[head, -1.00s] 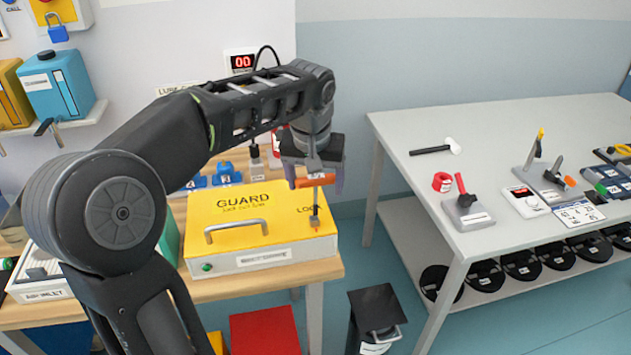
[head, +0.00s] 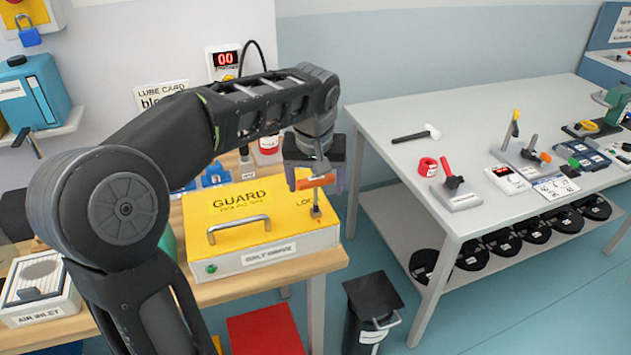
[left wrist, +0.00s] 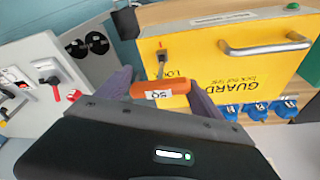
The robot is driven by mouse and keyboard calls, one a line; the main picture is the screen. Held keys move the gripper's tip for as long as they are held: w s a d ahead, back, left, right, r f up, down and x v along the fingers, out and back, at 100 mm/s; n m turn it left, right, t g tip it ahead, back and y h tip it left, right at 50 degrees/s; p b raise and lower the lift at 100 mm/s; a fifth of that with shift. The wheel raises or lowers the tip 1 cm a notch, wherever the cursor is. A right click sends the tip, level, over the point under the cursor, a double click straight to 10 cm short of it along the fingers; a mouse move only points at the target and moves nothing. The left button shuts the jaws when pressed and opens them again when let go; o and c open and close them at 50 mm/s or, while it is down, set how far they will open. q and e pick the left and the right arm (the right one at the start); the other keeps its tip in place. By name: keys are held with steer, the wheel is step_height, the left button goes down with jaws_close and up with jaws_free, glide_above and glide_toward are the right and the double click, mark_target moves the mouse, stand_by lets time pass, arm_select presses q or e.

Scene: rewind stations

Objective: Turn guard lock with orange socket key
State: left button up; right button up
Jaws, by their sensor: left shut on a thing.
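The yellow guard box (head: 240,222) with a metal handle stands on the wooden bench. Its lock (head: 317,219) is near the right end of the lid. My left gripper (head: 315,178) is shut on the orange handle of the socket key (head: 316,182), above the lock. The key's metal shaft points down and its lower end meets the lock; I cannot tell how deeply it sits. In the left wrist view the orange handle (left wrist: 160,92) with a label reading "SQ" lies between the fingers, and the guard (left wrist: 215,65) is behind it. My right gripper is not in view.
A black bin (head: 372,305) stands on the floor between bench and table.

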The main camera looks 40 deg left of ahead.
arm_select(q)
steer(key=m+h+p, duration=0.1)
steer(key=m, duration=0.3)
steer(key=shift+a+r, duration=0.1)
steer(key=shift+a, duration=0.05)
steer(key=m+h+p, duration=0.1)
steer(key=m, duration=0.2)
steer(key=shift+m, duration=0.3)
steer(key=m+p, duration=0.1)
steer(key=m, duration=0.2)
steer(key=shift+h, duration=0.4)
steer(key=shift+a+m+p, duration=0.1)
steer(key=shift+m+p, duration=0.3)
steer(key=shift+m, duration=0.4)
steer(key=shift+r+p, duration=2.3)
steer(key=shift+r, duration=0.65)
